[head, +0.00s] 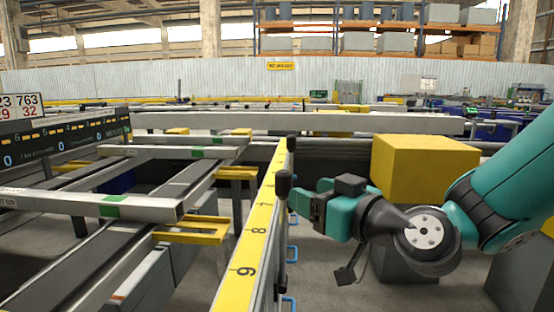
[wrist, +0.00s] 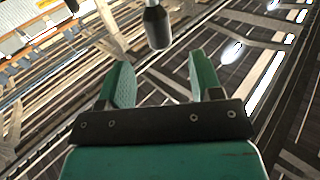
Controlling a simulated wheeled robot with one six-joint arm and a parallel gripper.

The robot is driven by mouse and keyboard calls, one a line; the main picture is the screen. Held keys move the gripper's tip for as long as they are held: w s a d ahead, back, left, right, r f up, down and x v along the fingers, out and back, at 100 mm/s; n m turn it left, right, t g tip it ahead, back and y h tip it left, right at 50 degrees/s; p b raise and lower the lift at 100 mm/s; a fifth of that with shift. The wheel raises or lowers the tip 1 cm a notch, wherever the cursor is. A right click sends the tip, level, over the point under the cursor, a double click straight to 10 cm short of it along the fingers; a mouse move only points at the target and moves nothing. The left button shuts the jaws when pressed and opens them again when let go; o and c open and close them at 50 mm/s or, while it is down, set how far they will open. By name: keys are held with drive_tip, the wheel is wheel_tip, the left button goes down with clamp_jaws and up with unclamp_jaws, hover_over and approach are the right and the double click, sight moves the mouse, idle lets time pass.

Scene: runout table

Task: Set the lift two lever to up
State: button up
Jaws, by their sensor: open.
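Two levers with black knobs stand along the side of the yellow numbered rail (head: 240,262) in the head view. The near lever (head: 283,184) has a knob on an upright rod; the far lever (head: 291,145) shows little more than its knob. No label shows which one is lift two. My gripper (head: 307,194) is open and empty, just right of the near lever. In the wrist view a black lever knob (wrist: 157,27) on a pale rod lies ahead of my open gripper (wrist: 158,68), in line with the gap and apart from both fingers.
A yellow block (head: 425,168) on a grey stand is behind my arm on the right. Blue handles (head: 292,253) stick out below the rail. Conveyor tracks (head: 85,262) with steel beams fill the left, beneath a number display (head: 65,142). Grey floor is open below my gripper.

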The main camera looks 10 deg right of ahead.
sight(277, 180)
drive_tip(key=shift+w+a+r+p, duration=0.25)
drive_tip(key=shift+w+p, duration=0.15)
drive_tip(key=shift+p, duration=0.15)
drive_tip(key=p+x, duration=0.5)
drive_tip(key=x, duration=0.2)
drive_tip(key=shift+w+a+f, duration=0.1)
drive_tip(key=shift+w, duration=0.1)
drive_tip(key=shift+w+a+f+p, duration=0.2)
drive_tip(key=shift+w+a+p, duration=0.1)
drive_tip(key=shift+w+a, duration=0.25)
drive_tip(key=shift+w+d, duration=0.1)
drive_tip(key=shift+d, duration=0.05)
drive_tip(key=shift+c, duration=0.3)
clamp_jaws()
drive_tip(key=shift+f, duration=0.1)
